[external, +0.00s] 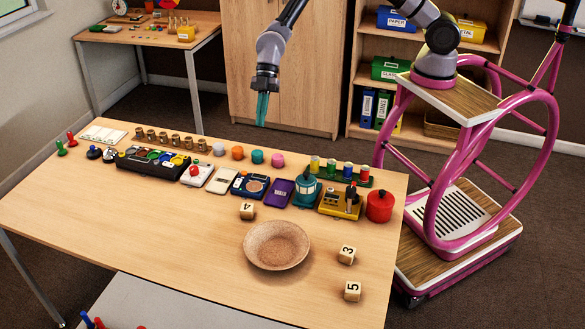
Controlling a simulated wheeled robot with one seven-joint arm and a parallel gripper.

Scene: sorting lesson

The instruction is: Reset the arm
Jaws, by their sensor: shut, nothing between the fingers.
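My gripper (262,109) hangs above the far edge of the table, its teal fingers pointing down. The fingers are together and hold nothing. My arm reaches down to it from the top of the picture, and my pink-framed base stands at the right of the table. The wooden table (150,235) lies below and in front of the gripper. The gripper is apart from everything on it.
A brown bowl (277,246) sits near the table's right front, with number blocks (346,255) around it. A row of small items, including a black tray (153,164), a yellow toy (339,203) and a red pot (379,206), lines the back. The left front is clear.

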